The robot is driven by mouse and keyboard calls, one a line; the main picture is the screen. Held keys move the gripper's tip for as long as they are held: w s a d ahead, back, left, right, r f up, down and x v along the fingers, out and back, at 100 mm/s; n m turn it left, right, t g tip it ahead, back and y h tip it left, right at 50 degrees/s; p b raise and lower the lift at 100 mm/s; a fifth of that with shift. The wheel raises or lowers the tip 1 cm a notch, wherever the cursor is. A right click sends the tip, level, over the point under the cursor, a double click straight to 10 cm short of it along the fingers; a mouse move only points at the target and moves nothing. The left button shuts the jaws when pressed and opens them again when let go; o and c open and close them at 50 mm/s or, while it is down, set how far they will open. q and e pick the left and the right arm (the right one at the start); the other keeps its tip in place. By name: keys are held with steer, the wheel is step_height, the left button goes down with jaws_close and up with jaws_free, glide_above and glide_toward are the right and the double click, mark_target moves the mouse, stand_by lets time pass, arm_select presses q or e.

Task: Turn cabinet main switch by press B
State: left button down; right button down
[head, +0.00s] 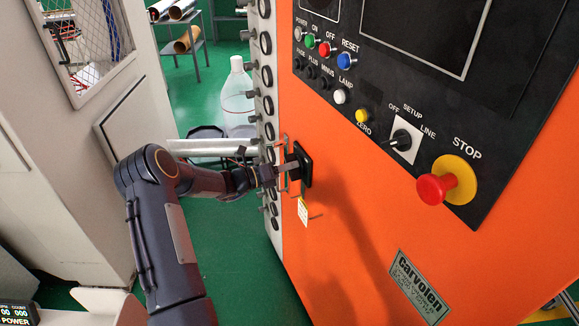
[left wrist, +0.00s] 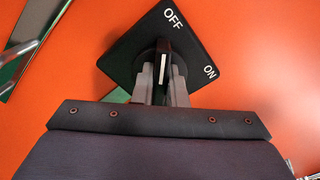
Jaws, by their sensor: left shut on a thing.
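The main switch is a black square plate (head: 301,165) on the left part of the orange cabinet front (head: 370,200). In the left wrist view its plate (left wrist: 197,28) shows the white words OFF and ON, and its black knob (left wrist: 163,48) carries a white pointer mark. The knob stands between the fingers of my left gripper (left wrist: 162,88), which is shut on it. In the head view the left gripper (head: 270,172) reaches the switch from the left, and the arm hides part of that area. The right gripper is not in view.
A black control panel (head: 380,100) with coloured buttons, a selector switch (head: 402,140) and a red STOP button (head: 437,188) lies up and right of the switch. A metal handle (left wrist: 35,40) is beside the plate. A grey cabinet (head: 60,190) stands left, with green floor between.

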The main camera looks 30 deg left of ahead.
arm_select(q)
steer(key=c, duration=1.5)
jaws_free()
steer(key=shift+o, duration=0.2)
steer(key=shift+a, duration=0.1)
steer(key=b+v, duration=0.2)
steer(key=v, duration=0.5)
steer(key=shift+s, duration=0.35)
steer(key=shift+a, duration=0.15)
